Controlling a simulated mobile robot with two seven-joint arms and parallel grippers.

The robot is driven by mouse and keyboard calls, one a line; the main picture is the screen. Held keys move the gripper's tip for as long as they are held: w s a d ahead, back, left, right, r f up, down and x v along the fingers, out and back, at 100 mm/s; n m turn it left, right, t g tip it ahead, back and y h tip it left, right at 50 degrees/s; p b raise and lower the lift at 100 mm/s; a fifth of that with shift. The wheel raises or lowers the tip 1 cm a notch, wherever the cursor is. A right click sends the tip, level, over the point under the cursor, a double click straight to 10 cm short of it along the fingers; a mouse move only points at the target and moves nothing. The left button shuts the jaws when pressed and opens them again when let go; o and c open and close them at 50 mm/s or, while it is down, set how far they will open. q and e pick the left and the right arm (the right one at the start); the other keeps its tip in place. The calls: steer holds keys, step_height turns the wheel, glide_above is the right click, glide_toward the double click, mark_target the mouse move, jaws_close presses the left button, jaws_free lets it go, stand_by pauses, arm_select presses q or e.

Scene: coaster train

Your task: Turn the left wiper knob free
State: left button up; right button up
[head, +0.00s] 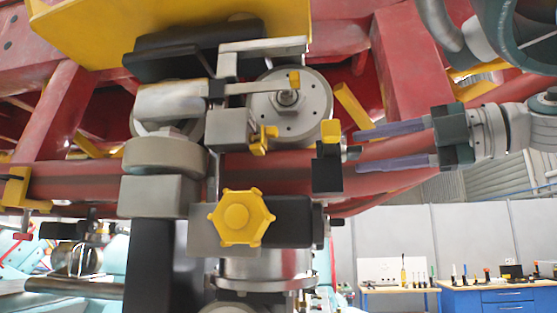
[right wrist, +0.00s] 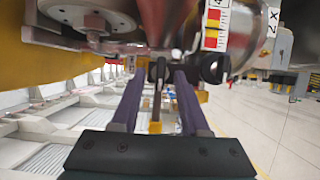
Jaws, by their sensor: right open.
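A yellow star-shaped knob (head: 240,216) sits on the front of a dark block in the middle of the head view. A smaller black block with a yellow top (head: 328,168) stands to its upper right. I cannot tell for sure which part is the left wiper knob. My right gripper (head: 358,150) comes in from the right, open, with its two purple fingers pointing left at the black block's side. In the right wrist view a small dark knob-like part (right wrist: 158,72) shows between the fingertips; contact cannot be told. My left gripper is not in view.
A round metal wheel (head: 314,104) and grey brackets sit above the star knob. Red tubes (head: 400,150) run behind my right fingers. A blue workbench (head: 500,298) with tools stands far back at the right, with open floor before it in the wrist view.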

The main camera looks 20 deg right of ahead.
steer(key=shift+w+a, duration=0.15)
steer(key=shift+w, duration=0.1)
jaws_close()
stand_by(0.5)
